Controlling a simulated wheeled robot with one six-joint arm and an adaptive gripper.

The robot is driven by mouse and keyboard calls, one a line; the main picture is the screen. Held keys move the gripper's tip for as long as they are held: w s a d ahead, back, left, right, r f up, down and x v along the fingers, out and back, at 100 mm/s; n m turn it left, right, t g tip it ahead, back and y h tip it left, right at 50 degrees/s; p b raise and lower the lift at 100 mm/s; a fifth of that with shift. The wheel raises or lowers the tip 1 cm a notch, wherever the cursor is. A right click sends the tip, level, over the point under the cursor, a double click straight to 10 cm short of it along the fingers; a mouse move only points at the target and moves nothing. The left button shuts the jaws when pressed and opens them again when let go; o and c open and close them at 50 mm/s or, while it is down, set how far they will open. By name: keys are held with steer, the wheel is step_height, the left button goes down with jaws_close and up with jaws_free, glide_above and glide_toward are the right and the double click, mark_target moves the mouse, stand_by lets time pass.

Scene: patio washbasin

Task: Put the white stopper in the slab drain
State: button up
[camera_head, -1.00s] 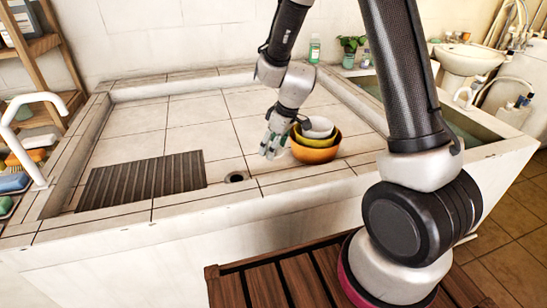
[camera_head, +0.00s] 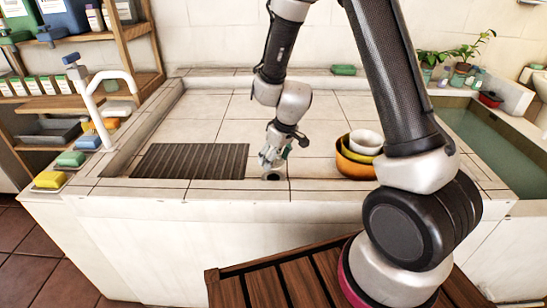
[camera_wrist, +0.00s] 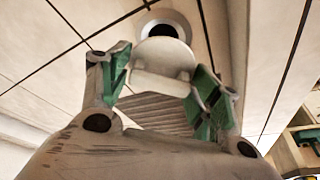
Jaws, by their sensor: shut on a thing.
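The white stopper (camera_wrist: 160,56) is between the fingers of my gripper (camera_wrist: 160,88) in the wrist view, a rounded pale piece with a wider, squarish near part. My gripper is shut on it. The slab drain (camera_wrist: 166,25), a dark hole with a pale grey ring, lies just beyond the stopper, which overlaps its near edge in this view. In the head view my gripper (camera_head: 273,156) is low over the tiled slab, just behind the drain (camera_head: 272,177). The stopper cannot be made out there, and its height above the drain is unclear.
A dark ribbed mat (camera_head: 190,161) lies left of the drain. Stacked bowls, the outer one orange (camera_head: 353,167), stand to the right. A white tap (camera_head: 105,95) rises at the slab's left edge, near soaps and sponges. The tiles behind are clear.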

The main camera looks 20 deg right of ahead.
mark_target(281, 165)
steer(key=shift+w+m, duration=0.2)
steer(key=shift+m, duration=0.1)
steer(key=shift+a+f, duration=0.1)
steer(key=shift+f, duration=2.75)
steer(key=shift+f, duration=0.45)
steer(key=o, duration=0.7)
steer(key=shift+v, duration=5.55)
